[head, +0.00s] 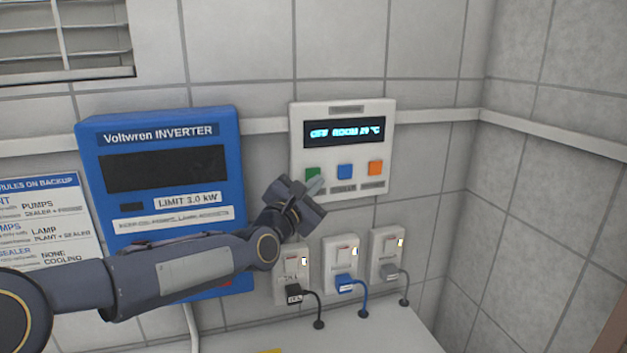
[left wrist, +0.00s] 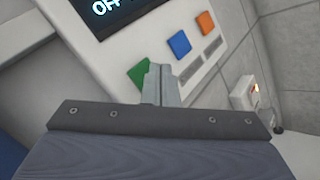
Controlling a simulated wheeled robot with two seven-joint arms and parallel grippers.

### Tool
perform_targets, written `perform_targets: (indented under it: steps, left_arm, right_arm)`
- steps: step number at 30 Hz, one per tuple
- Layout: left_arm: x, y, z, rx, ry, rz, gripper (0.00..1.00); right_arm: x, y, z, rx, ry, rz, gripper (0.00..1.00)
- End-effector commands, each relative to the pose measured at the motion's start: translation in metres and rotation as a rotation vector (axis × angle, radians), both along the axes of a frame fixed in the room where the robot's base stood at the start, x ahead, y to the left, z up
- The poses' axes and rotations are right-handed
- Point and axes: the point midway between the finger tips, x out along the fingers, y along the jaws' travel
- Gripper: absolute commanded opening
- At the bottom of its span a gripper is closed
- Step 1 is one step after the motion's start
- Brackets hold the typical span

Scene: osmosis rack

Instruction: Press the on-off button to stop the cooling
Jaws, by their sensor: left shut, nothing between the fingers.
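A white control panel (head: 342,188) is fixed to the tiled wall. Its display (head: 344,132) reads "OFF ROOM 29 °C". Below the display are a green button (head: 312,173), a blue button (head: 345,171) and an orange button (head: 376,168). My left gripper (head: 316,185) is shut and empty, its fingertips at the green button's lower right. In the left wrist view the closed fingers (left wrist: 159,82) overlap the right part of the green button (left wrist: 139,75); I cannot tell whether they touch it. The label under the green button is hidden. My right gripper is not in view.
A blue Voltwren inverter (head: 160,127) with a dark screen hangs left of the panel. Several sockets with switches and plugged cords, one with a blue plug (head: 345,284), sit below the panel. A rules sheet (head: 45,215) is at far left. A white surface (head: 375,330) lies below.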

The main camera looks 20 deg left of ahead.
Motion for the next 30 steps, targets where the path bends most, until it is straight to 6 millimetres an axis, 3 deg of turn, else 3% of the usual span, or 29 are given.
perform_targets:
  steps: [9, 24, 30]
  left_arm:
    - [-0.002, -0.002, 0.0, 0.001, 0.0, -0.001, 0.0]
    - [-0.039, -0.027, -0.001, 0.002, -0.001, -0.001, 0.0]
    - [-0.042, -0.028, 0.0, -0.001, 0.002, 0.0, 0.0]
  right_arm:
    - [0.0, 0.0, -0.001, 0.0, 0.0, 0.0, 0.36]
    - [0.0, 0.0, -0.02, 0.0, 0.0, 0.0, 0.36]
    - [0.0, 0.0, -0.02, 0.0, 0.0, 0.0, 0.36]
